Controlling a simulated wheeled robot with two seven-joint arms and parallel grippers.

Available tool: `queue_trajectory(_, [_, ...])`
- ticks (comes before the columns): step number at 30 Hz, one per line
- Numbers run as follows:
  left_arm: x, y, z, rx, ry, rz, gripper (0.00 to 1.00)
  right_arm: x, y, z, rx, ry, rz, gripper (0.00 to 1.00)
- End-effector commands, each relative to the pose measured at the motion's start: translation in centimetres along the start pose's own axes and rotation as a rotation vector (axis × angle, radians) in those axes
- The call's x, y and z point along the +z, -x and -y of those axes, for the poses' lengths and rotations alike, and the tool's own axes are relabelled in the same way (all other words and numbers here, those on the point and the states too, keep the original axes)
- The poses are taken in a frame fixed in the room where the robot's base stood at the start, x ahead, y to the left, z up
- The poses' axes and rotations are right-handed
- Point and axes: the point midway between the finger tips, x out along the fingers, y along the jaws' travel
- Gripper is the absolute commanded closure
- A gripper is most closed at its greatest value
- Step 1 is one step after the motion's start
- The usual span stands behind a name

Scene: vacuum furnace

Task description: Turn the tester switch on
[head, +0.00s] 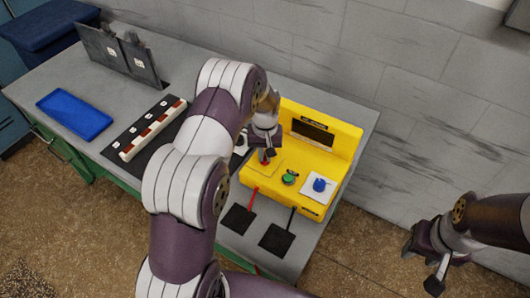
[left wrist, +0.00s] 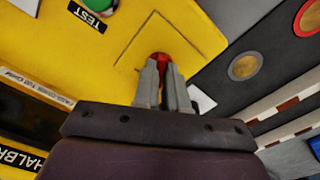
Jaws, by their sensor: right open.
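The yellow tester (head: 328,135) stands on the bench, with a dark display, a green button (head: 290,177) and a blue knob (head: 319,185) on its front. Its red switch (head: 265,159) sits at the left on a square plate, mostly hidden by my left gripper (head: 266,152). In the left wrist view the red switch (left wrist: 160,57) shows between the two fingertips of the left gripper (left wrist: 163,66), which are close together on it. The green button (left wrist: 101,5) shows partly there, by a TEST label. My right gripper (head: 427,261) is open and empty, off the bench at the right.
Red and black leads run from the tester to two black pads (head: 278,239) at the bench front. A strip of red and white pieces (head: 152,128) and a blue tray (head: 75,115) lie to the left. A grey wall (head: 430,110) stands close behind.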

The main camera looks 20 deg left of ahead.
Motion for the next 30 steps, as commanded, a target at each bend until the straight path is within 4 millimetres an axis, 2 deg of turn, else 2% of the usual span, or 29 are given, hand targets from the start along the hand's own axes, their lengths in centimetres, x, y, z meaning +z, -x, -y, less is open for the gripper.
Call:
queue_trajectory(14, [-0.01,-0.07,-0.01,0.0,-0.041,-0.001,1.0,0.0,-0.12,0.0,0.0,0.0,0.0,0.57])
queue_trajectory(20, [-0.04,-0.09,-0.01,0.0,-0.159,-0.001,1.0,0.03,-0.35,0.0,0.0,0.0,0.0,0.57])
queue_trajectory(30, [-0.05,-0.1,-0.03,0.0,-0.471,-0.002,1.0,0.08,-0.8,0.0,0.0,0.0,0.0,0.57])
